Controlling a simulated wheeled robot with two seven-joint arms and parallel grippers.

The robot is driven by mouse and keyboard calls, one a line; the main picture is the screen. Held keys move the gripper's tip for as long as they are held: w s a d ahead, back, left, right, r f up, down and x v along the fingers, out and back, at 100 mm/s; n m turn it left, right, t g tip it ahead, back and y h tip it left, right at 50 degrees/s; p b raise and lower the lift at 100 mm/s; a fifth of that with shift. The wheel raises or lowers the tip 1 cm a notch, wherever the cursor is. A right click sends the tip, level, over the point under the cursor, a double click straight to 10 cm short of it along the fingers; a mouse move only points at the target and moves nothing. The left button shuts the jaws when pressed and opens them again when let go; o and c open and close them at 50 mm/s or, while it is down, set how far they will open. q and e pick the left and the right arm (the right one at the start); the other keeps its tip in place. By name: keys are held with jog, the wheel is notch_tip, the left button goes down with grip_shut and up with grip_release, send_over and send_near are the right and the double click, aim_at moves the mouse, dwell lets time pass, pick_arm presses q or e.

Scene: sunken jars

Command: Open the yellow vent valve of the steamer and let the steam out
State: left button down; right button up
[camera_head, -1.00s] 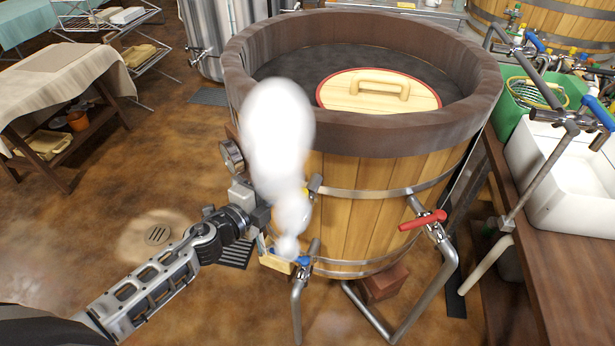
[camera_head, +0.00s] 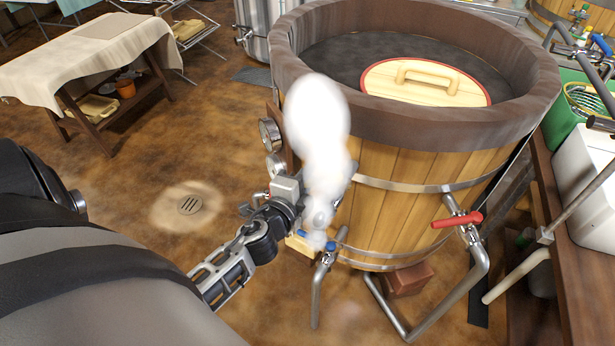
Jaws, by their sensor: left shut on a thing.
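The steamer (camera_head: 385,190) is a large wooden tub with metal hoops and a dark rim. White steam (camera_head: 316,120) rises in a column along its left front side. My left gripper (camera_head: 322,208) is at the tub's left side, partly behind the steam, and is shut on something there. The yellow vent valve is not visible now; the gripper and steam cover the spot where yellow showed earlier. My right gripper is out of view.
A red-handled tap (camera_head: 458,220) and a blue-handled tap (camera_head: 318,243) stick out low on the tub. A gauge (camera_head: 268,134) sits left of the steam. A wooden counter (camera_head: 568,240) stands at the right. Open floor with a drain (camera_head: 190,205) lies left.

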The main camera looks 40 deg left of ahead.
pick_arm(q)
jog(key=shift+a, duration=0.1)
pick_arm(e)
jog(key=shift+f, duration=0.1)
pick_arm(q)
jog(key=c, duration=1.3)
grip_release()
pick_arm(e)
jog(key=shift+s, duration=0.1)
pick_arm(q)
jog(key=b+v, duration=0.4)
jog(key=v, duration=1.2)
jog(key=shift+b, duration=0.3)
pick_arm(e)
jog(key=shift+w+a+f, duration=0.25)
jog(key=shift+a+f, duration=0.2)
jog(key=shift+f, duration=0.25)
